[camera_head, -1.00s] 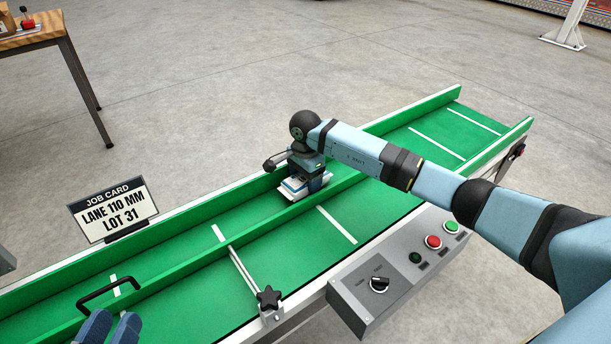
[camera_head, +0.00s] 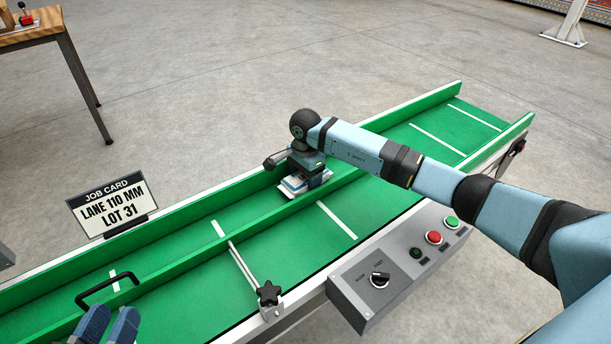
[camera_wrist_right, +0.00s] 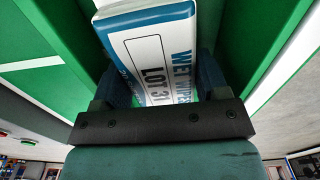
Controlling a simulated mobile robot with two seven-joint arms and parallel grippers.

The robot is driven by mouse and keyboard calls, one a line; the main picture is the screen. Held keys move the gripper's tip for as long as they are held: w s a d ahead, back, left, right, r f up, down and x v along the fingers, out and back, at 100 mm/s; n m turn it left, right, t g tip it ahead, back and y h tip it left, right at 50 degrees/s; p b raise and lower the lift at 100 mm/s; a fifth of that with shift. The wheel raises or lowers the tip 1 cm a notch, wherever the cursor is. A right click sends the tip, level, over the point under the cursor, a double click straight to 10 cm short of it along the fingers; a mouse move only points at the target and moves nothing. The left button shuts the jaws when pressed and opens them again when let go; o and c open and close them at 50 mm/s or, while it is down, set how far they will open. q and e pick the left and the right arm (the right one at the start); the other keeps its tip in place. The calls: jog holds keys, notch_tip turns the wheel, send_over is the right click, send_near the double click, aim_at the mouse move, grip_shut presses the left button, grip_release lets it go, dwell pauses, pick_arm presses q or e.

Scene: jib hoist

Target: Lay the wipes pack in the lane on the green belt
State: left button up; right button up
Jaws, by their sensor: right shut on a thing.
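The wipes pack (camera_head: 294,192) is white and blue, in the lane of the green belt (camera_head: 190,252) between the back wall and the green guide rail (camera_head: 188,262). My right gripper (camera_head: 306,178) is over it and shut on it from above. In the right wrist view the pack (camera_wrist_right: 150,38), lettered "LOT 31", sits between the two fingers. Whether its underside touches the belt is hidden. My left gripper (camera_head: 108,326) shows only its blue fingertips at the bottom edge, near the rail's black handle (camera_head: 107,289); its opening is unclear.
A job card (camera_head: 113,205) reading "LANE 110 MM LOT 31" stands at the belt's back edge. A star knob (camera_head: 268,294) and rod brace the rail at the front. A control box (camera_head: 395,270) with buttons is on the near side. The belt's far right end is clear.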

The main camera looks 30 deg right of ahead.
jog(key=shift+f, duration=0.1)
jog(key=o, duration=1)
